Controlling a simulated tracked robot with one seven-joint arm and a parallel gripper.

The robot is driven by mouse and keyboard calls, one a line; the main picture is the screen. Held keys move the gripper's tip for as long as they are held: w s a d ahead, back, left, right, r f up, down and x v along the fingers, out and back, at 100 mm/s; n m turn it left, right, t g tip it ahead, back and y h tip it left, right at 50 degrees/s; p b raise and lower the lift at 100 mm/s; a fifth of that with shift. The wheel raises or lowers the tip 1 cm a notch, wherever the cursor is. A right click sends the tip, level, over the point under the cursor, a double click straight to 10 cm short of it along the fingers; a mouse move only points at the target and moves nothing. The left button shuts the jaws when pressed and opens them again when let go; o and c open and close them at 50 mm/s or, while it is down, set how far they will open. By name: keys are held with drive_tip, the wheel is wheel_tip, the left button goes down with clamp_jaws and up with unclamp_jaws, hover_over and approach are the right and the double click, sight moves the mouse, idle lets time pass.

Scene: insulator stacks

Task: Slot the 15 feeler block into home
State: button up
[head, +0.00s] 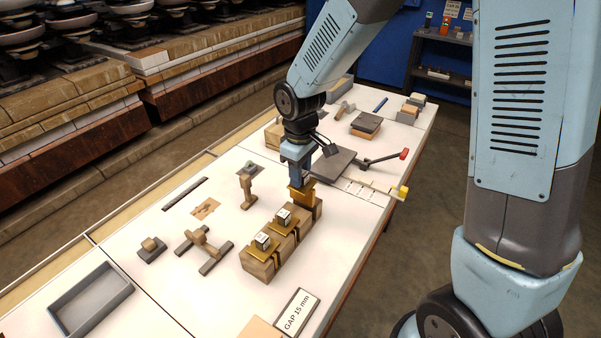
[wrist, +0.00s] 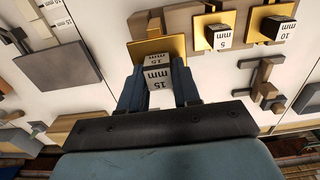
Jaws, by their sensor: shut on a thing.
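My gripper (wrist: 158,82) is shut on the 15 feeler block (wrist: 157,76), a pale block marked "15 mm" with a gold plate (wrist: 146,46). In the head view my gripper (head: 298,178) is over the far end of the wooden rack (head: 262,267), where a gold piece (head: 302,197) shows below the fingers. The 5 block (wrist: 218,37) and the 10 block (wrist: 278,28) sit in the rack beside it, each with a gold plate. Whether the 15 block touches the rack or is inside its slot, I cannot tell.
A "GAP 15 mm" sign (head: 296,312) lies near the front. A grey tray (head: 90,300) is at the left. Wooden fixtures (head: 204,243) stand left of the rack. A dark plate (head: 335,163) and a red-tipped lever (head: 385,158) are behind it. Bare white table lies right of the rack.

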sight(300, 200)
drive_tip(key=shift+f, duration=3.35)
drive_tip(key=o, duration=1)
drive_tip(key=shift+o, duration=0.2)
wheel_tip(300, 200, up, 14)
drive_tip(key=shift+f, duration=0.2)
